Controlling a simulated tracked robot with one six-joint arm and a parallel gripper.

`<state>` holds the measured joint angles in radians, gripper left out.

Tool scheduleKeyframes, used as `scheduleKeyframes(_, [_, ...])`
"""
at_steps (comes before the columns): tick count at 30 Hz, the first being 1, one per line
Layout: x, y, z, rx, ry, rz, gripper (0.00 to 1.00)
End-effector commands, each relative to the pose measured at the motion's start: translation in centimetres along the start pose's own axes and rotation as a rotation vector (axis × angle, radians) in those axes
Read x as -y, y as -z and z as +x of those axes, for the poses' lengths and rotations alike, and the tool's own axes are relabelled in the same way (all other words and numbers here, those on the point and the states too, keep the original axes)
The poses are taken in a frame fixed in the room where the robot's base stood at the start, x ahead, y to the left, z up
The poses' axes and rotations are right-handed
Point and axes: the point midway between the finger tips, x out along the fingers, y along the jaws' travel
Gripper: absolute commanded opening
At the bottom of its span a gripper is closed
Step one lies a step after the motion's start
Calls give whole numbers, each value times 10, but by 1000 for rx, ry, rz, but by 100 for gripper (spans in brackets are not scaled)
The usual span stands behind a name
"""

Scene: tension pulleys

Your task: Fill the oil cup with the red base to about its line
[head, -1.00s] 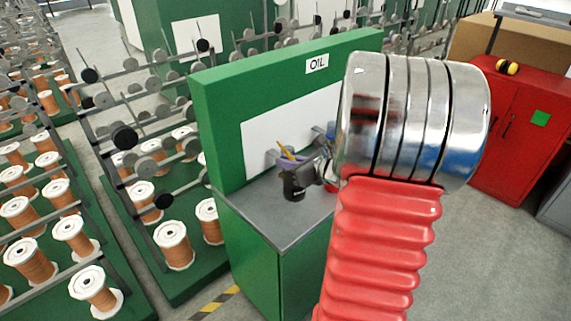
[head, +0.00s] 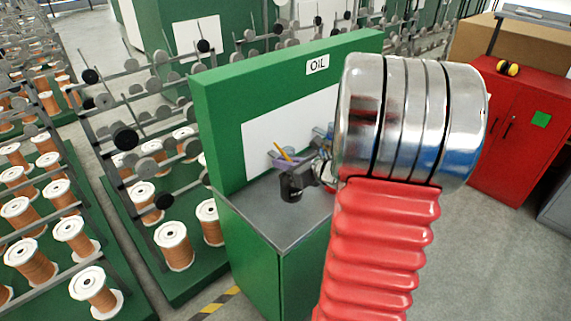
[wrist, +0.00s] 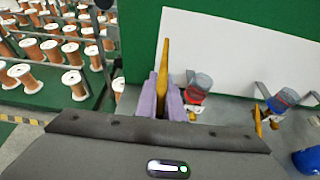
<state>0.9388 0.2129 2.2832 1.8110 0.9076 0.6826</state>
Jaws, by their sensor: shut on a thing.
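My gripper (wrist: 163,92), with purple fingers, is shut on an oiler with a tapering yellow spout (wrist: 166,60). The spout points up, and the oiler's body is hidden. The oil cup with the red base (wrist: 195,97) has a grey-looking clear bowl and is just right of the fingers in the wrist view, with a small visible gap from the spout. Its fill line and oil level are too small to tell. In the head view my gripper (head: 285,161) is over the grey bench top, left of the cups, which are mostly hidden by my arm.
A second cup with a blue base (wrist: 284,99) and a brass fitting stands farther right. A blue object (wrist: 308,160) is at the right edge. A white panel (wrist: 235,50) backs the cups. Copper wire spools (head: 173,246) stand on racks at left. A red cabinet (head: 520,135) is at right.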

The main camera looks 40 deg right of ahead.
Motion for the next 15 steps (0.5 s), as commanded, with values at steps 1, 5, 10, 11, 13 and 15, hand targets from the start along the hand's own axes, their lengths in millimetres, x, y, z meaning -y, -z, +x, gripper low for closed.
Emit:
scheduleKeyframes(1, [-8, -2, 5, 3, -10, -5, 0])
scheduleKeyframes(5, [-32, -8, 22, 13, -33, -14, 0])
scheduleKeyframes(10, [-76, -15, 47, 24, -71, -28, 0])
scheduleKeyframes(11, [-84, -16, 51, 25, -77, -31, 0])
scheduleKeyframes(13, [-103, -17, 60, 28, -93, -36, 0])
scheduleKeyframes(15, [-122, -18, 68, 30, -108, -42, 0])
